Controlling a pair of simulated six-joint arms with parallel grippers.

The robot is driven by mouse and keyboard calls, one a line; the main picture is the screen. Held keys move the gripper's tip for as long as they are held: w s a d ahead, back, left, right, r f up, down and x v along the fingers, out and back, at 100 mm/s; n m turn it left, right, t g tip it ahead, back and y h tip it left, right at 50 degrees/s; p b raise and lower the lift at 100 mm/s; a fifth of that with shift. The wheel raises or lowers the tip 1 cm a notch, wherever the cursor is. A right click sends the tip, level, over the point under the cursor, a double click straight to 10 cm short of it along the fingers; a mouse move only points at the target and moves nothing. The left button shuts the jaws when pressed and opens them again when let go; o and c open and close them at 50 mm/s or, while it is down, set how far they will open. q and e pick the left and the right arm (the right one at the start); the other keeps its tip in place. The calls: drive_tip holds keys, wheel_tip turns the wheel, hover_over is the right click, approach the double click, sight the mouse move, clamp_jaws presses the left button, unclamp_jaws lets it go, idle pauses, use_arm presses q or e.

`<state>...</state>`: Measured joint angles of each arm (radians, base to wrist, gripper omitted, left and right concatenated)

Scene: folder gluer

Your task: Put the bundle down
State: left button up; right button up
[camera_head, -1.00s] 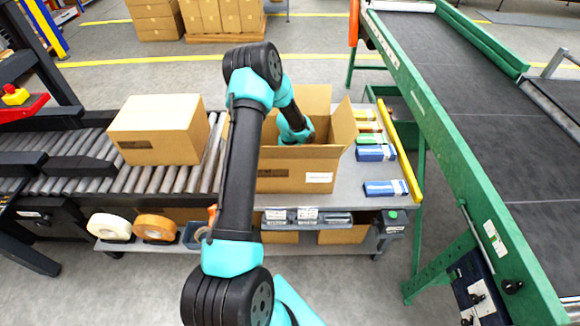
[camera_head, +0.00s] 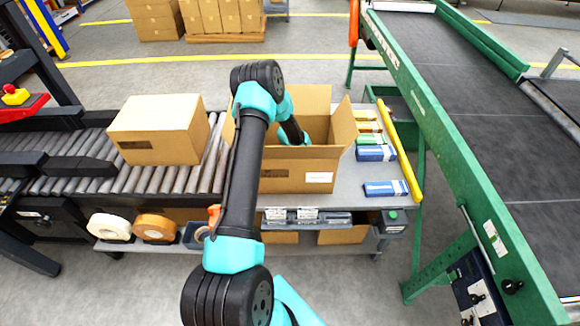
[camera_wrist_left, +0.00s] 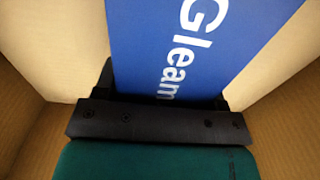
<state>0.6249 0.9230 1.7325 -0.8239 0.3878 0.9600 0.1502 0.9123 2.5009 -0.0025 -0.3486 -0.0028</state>
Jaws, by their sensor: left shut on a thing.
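In the left wrist view a blue bundle (camera_wrist_left: 180,45) with white "Gleam" lettering is held between the fingers of my left gripper (camera_wrist_left: 160,100). The gripper is shut on it. Brown cardboard walls surround both, so they are inside the open carton (camera_head: 290,173). In the head view my left arm reaches over the carton's open top and its lower end goes down inside. The gripper and bundle are hidden there. I cannot tell whether the bundle touches the carton's floor. My right gripper is in neither view.
The carton stands on a grey bench with flaps open. To its right are several small coloured packs (camera_head: 376,153) and one blue pack (camera_head: 386,188), beside a yellow rail (camera_head: 402,150). A closed box (camera_head: 160,130) sits on rollers at left. A green-framed conveyor (camera_head: 440,140) runs at right.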

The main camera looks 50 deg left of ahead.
use_arm(q)
drive_tip(key=o, duration=1.1)
drive_tip(key=shift+f, duration=0.1)
wheel_tip(320, 180, up, 12)
drive_tip(key=shift+r, duration=0.15)
idle(0.5)
